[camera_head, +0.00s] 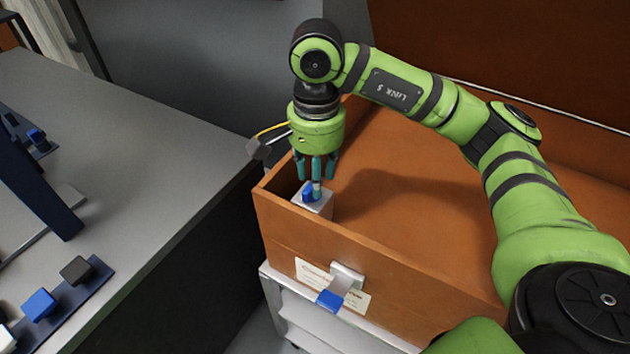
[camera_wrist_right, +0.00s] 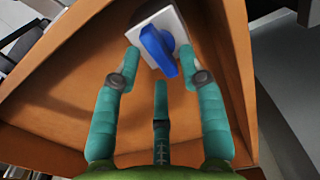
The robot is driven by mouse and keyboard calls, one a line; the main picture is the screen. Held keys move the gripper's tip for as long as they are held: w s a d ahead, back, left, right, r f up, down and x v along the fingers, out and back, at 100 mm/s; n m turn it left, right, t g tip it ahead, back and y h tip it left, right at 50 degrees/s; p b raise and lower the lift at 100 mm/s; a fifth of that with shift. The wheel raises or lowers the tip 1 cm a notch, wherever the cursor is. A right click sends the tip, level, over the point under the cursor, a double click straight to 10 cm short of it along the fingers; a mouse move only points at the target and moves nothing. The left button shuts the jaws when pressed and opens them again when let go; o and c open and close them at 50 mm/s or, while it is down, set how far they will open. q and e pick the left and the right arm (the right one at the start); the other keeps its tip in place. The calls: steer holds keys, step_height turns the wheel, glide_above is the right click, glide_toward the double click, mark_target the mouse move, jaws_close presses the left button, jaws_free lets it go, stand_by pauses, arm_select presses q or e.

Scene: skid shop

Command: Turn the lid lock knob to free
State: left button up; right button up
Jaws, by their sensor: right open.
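The blue lid lock knob (camera_head: 308,192) sits on a small white block in the near left corner of an orange-brown crate. In the right wrist view the knob (camera_wrist_right: 158,50) is an elongated blue handle on a white plate (camera_wrist_right: 165,22), lying slantwise. My right gripper (camera_head: 317,182) points down just above the knob, its teal fingers open. In the wrist view the two outer fingertips of the gripper (camera_wrist_right: 160,66) lie either side of the knob, with a third finger below it. I cannot tell whether any finger touches it. My left gripper is not in view.
The crate (camera_head: 285,225) stands on a pale stand, with a blue-tipped latch (camera_head: 332,298) and a label on its front. A grey bench (camera_head: 160,150) at the left carries a dark strip with blue and black blocks (camera_head: 40,303). The crate's walls surround the knob closely.

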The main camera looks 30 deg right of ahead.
steer(key=shift+r+p, duration=1.75)
steer(key=shift+r, duration=1.5)
